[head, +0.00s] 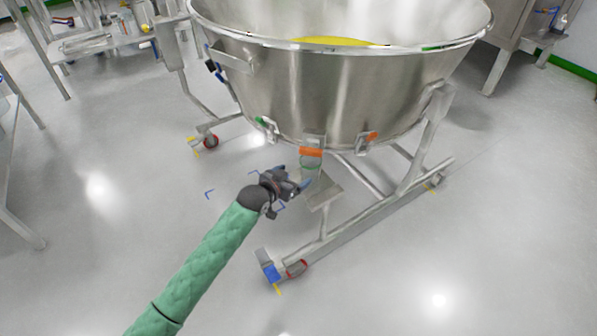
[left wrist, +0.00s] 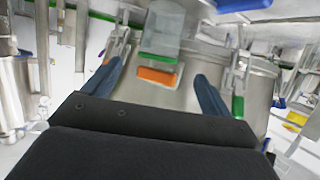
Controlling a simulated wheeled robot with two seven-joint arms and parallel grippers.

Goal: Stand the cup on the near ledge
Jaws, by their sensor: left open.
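A small clear cup (head: 310,173) with a green rim shows below an orange tab on the big steel bowl. In the left wrist view the clear cup (left wrist: 182,28) appears beyond and between my fingers, its green band toward them. My left gripper (head: 304,186) is open beside the cup, its blue fingertips pointing at it; I cannot tell whether they touch it. A small grey plate (head: 323,197), which looks like the near ledge, sits on the bowl's frame just below the cup. The cup's base is partly hidden, so I cannot tell what it rests on. My right gripper is not seen.
The big steel bowl (head: 340,85) holds yellow material and stands on a wheeled frame (head: 345,228). Orange tabs and latches line its lower wall, close to my gripper. A steel bench (head: 110,42) stands at the back left. The floor in front is clear.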

